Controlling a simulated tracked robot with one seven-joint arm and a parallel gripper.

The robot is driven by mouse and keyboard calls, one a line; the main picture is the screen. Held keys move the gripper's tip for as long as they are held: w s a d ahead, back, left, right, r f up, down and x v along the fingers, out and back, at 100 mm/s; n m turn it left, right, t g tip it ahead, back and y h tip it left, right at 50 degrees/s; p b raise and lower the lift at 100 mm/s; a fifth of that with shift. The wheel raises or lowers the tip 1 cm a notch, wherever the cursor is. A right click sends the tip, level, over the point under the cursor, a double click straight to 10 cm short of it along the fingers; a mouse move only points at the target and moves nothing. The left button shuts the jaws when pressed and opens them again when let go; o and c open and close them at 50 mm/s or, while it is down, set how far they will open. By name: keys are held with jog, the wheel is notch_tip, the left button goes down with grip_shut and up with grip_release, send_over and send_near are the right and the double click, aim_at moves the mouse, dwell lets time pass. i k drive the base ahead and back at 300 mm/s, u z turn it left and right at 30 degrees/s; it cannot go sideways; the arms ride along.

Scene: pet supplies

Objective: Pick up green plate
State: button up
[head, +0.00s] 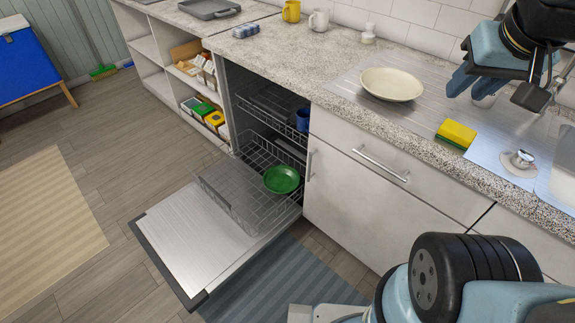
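The green plate (281,179) is a round, shallow dish in the lower wire rack (251,160) of the open dishwasher. It sits near the rack's right side, and its upper face is visible. My gripper (466,87) is at the upper right, above the countertop near the cream plate, well apart from the green plate. Its blue fingers appear spread with a gap between them, and nothing shows in them.
The dishwasher door (190,255) is folded down over the floor. An upper rack (270,108) holds a blue cup (303,119). A cream plate (391,84) and a yellow sponge (456,134) lie on the counter (290,57).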

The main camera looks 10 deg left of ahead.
aim_at(282, 178)
jog(key=u, duration=0.55)
jog(key=k, duration=1.3)
jog(key=u, duration=0.65)
jog(key=i, duration=1.9)
jog(key=z, duration=0.65)
